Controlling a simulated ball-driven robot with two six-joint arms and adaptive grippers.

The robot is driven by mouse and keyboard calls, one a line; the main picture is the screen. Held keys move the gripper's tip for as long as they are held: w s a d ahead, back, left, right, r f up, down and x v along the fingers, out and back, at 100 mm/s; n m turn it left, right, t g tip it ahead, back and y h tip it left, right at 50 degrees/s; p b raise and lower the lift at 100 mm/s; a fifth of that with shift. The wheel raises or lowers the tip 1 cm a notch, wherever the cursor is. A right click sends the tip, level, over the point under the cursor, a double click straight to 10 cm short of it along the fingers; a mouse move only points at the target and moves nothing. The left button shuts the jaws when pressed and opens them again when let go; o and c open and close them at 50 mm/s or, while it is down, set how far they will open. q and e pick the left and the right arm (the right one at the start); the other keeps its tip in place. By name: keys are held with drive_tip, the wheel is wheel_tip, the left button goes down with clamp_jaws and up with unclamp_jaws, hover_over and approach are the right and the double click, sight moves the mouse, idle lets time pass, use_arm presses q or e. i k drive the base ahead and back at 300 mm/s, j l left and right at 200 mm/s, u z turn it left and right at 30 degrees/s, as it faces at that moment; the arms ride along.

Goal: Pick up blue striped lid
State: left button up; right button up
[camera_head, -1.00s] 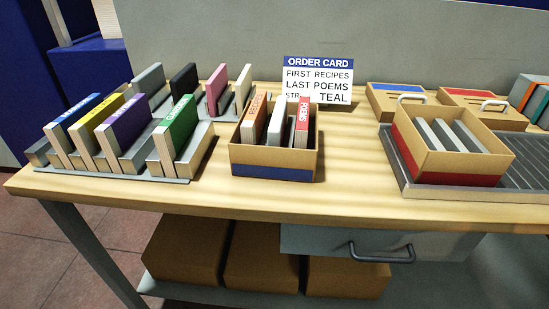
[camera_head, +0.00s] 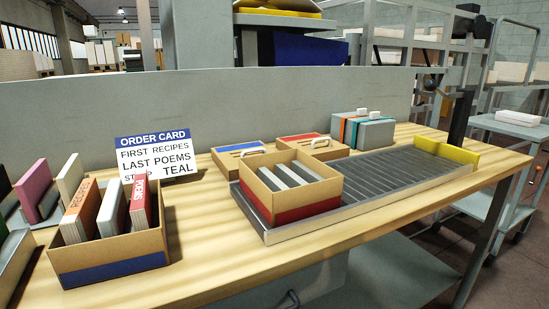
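The blue striped lid (camera_head: 236,149) is a tan cardboard lid with a blue stripe and a pale handle. It lies on the table right of the order card and left of a similar red striped lid (camera_head: 300,138). The near right part of the blue striped lid is close to the red-banded box, which partly overlaps it in the view. Neither of my grippers is in view.
A blue-banded box (camera_head: 112,268) holding several books stands at the front left. The order card (camera_head: 155,155) stands behind it. A red-banded box (camera_head: 308,208) with grey dividers sits on the roller tray (camera_head: 395,175). Strapped grey blocks (camera_head: 375,134) stand behind.

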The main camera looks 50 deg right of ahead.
sight(225, 158)
drive_tip(key=z, duration=1.4)
